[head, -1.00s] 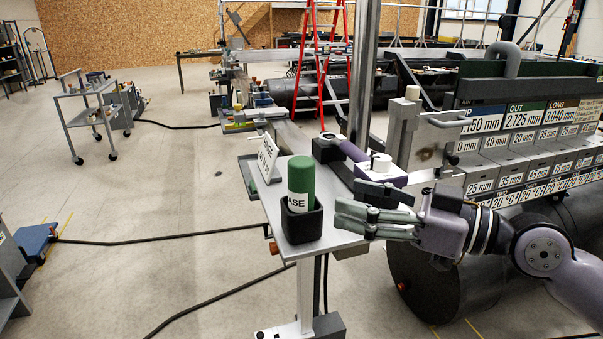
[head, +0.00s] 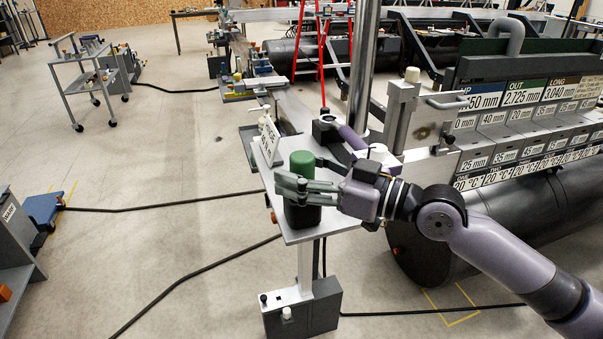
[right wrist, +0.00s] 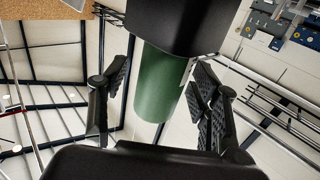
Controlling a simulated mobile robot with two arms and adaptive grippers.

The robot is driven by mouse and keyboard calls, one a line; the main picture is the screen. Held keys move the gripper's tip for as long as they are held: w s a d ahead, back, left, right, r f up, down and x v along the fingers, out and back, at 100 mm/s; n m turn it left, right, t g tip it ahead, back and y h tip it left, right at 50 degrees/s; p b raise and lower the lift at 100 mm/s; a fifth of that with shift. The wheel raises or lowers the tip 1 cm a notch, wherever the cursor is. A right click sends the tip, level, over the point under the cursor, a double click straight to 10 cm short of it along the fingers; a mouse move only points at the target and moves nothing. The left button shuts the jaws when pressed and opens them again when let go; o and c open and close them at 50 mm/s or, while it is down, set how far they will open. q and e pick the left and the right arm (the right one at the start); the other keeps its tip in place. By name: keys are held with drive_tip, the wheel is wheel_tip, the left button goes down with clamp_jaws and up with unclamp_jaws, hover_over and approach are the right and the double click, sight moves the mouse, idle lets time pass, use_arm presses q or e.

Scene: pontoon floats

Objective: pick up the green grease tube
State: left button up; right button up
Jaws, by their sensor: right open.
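The green grease tube (head: 302,164) stands upright in a black square holder (head: 302,215) on a small grey stand table (head: 330,219). My right gripper (head: 290,187) is at the tube, its fingers covering the tube's middle and label in the head view. In the right wrist view the green tube (right wrist: 161,85) lies between the two open finger pads (right wrist: 160,100), with a gap on each side. The black holder (right wrist: 180,22) shows at the top of that view. My left gripper is not in view.
A white sign (head: 268,142) stands behind the tube on the same table. A large dark roller (head: 480,215) and a rack of labelled grey blocks (head: 520,130) are to the right. Black cables (head: 170,207) cross the open floor at left.

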drive_tip(key=shift+d, duration=0.1)
drive_tip(key=shift+c, duration=0.2)
drive_tip(key=shift+c, duration=0.7)
drive_tip(key=c, duration=1.1)
